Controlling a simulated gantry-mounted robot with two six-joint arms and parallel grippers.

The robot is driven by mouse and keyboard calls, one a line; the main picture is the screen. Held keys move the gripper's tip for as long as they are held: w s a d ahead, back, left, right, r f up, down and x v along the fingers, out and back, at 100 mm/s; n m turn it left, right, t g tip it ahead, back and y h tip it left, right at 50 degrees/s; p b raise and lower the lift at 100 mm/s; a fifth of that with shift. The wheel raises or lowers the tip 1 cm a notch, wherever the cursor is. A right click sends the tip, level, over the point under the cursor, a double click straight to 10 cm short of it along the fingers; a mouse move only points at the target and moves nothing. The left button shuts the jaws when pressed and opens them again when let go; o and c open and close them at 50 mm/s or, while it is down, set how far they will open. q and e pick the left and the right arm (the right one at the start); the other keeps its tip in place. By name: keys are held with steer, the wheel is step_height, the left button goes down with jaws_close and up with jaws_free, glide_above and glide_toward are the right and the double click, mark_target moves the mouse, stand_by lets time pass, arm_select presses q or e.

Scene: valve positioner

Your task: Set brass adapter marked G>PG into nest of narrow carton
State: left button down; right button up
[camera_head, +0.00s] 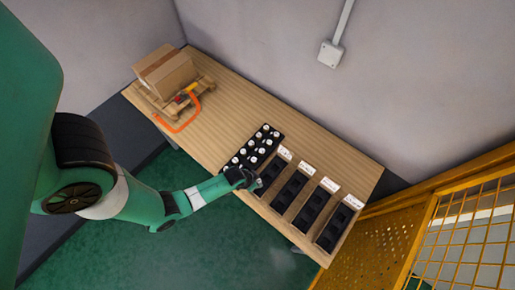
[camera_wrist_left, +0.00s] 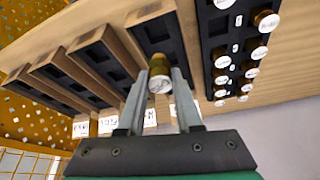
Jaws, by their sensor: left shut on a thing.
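My left gripper (camera_head: 250,181) is shut on a brass adapter with a white cap (camera_wrist_left: 159,76), seen between its two fingers (camera_wrist_left: 158,88) in the left wrist view. The marking on the cap is too small to read. The gripper is beside the narrow carton closest to the black tray; this carton (camera_wrist_left: 138,20) has a black insert with square recesses. I cannot tell how high the adapter is above it. Several narrow cartons stand in a row, including a middle one (camera_head: 289,192) and the far right one (camera_head: 335,226). My right gripper is not in view.
A black tray (camera_head: 252,148) holds several white-capped brass adapters; it also shows in the left wrist view (camera_wrist_left: 216,45). White labels (camera_head: 330,184) stand behind the cartons. A cardboard box (camera_head: 166,72) on a small pallet and an orange tool (camera_head: 186,115) occupy the table's left end.

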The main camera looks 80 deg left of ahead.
arm_select(q)
step_height(320, 180, down, 5)
steer(key=b, duration=0.5)
steer(key=shift+f, duration=0.2)
steer(key=shift+r+p, duration=0.1)
steer(key=shift+p, duration=0.2)
stand_by(0.4)
stand_by(0.5)
steer(key=shift+f+b, duration=0.45)
steer(key=shift+f, duration=0.1)
steer(key=shift+f, duration=0.15)
stand_by(0.6)
steer(key=shift+f+b, duration=0.35)
steer(key=shift+f+b, duration=0.35)
steer(key=shift+f, duration=0.05)
